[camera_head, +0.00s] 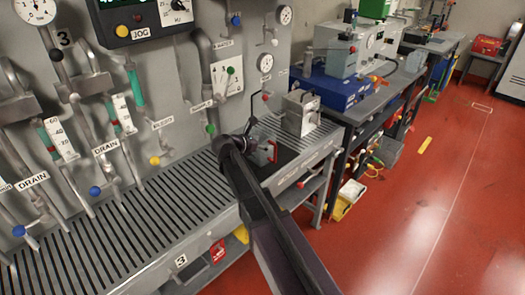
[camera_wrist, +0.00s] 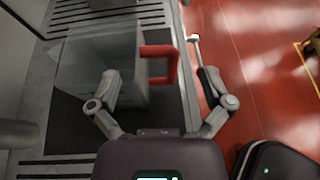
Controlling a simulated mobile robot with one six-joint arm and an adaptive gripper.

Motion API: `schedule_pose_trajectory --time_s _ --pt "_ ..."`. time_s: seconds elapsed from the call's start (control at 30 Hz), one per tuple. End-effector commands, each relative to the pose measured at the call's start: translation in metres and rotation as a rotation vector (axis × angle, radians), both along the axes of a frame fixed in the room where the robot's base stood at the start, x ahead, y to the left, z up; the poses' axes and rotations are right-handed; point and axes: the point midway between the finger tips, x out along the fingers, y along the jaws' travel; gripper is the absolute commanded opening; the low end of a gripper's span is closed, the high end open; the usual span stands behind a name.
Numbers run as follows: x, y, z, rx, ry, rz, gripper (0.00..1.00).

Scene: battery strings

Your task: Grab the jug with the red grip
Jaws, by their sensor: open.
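The jug (camera_wrist: 98,58) shows in the wrist view as a grey, partly see-through, box-like body with a red grip (camera_wrist: 158,66) on its right side. In the head view, the red grip (camera_head: 272,152) shows just right of my gripper (camera_head: 243,141), and the jug's body is largely hidden behind the gripper. My gripper (camera_wrist: 157,74) is open and empty, one finger on each side of the red grip in the wrist view. The left finger overlaps the jug's body in the picture. I cannot tell whether either finger touches it.
The jug is on a dark patch (camera_wrist: 68,128) of the slatted bench (camera_head: 140,235). A grey metal block (camera_head: 300,114) stands just behind. Pipes, gauges and valves line the wall panel at left. Red floor (camera_head: 440,200) lies open to the right.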

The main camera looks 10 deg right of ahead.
Motion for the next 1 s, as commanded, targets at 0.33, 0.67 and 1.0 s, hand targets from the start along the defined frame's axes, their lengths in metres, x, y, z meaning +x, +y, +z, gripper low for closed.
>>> schedule_pose_trajectory --time_s 0.33,0.67,1.0 --pt "0.009 -0.01 -0.006 0.0 0.0 -0.001 1.0" --pt "0.027 -0.036 -0.019 0.0 0.0 0.001 1.0" --pt "0.028 -0.039 -0.019 0.0 0.0 0.001 1.0"
